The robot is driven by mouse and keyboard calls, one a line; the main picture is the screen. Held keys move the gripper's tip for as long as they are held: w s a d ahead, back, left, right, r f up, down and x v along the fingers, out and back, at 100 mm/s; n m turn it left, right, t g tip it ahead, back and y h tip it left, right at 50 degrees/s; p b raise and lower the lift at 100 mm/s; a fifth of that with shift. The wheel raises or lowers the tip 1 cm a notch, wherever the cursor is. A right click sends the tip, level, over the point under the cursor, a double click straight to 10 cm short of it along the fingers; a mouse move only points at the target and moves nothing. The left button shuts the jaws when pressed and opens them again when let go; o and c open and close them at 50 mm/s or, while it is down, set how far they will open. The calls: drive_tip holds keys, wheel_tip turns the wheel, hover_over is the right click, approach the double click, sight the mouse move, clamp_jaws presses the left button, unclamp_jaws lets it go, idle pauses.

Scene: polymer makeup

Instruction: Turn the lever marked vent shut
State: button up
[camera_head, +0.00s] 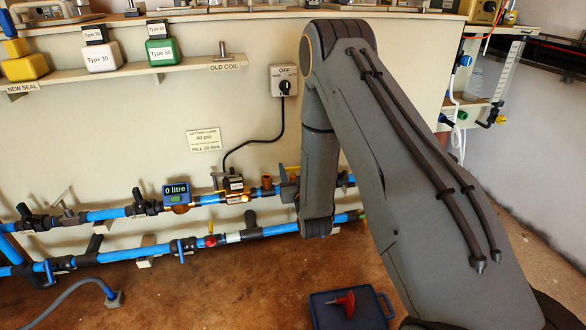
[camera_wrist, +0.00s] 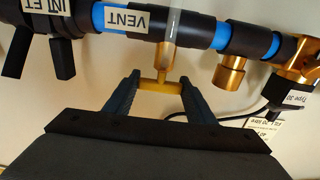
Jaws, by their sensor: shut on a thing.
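In the wrist view a label reading VENT (camera_wrist: 127,18) shows upside down on the blue and black pipe. Beside it a brass stem ends in a short yellow lever handle (camera_wrist: 160,87), crosswise to the stem and roughly along the pipe. My gripper (camera_wrist: 160,93) has one dark finger at each end of this handle and is shut on it. In the head view my gripper (camera_head: 289,188) is at the upper pipe, right of the brass fittings. My arm hides part of the pipe there, and the lever is hard to make out.
A label reading INLET (camera_wrist: 47,6) and black levers are left in the wrist view. A brass fitting (camera_wrist: 229,70) sits close on the right. In the head view a blue meter reading 0 litre (camera_head: 176,192) is on the upper pipe. A blue toolbox (camera_head: 325,316) lies on the floor.

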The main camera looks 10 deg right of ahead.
drive_tip(key=o, duration=1)
drive_tip(key=shift+o, duration=0.2)
drive_tip(key=s+p, duration=0.3)
drive_tip(key=s, duration=0.4)
drive_tip(key=shift+s, duration=0.4)
drive_tip(key=shift+a, duration=0.1)
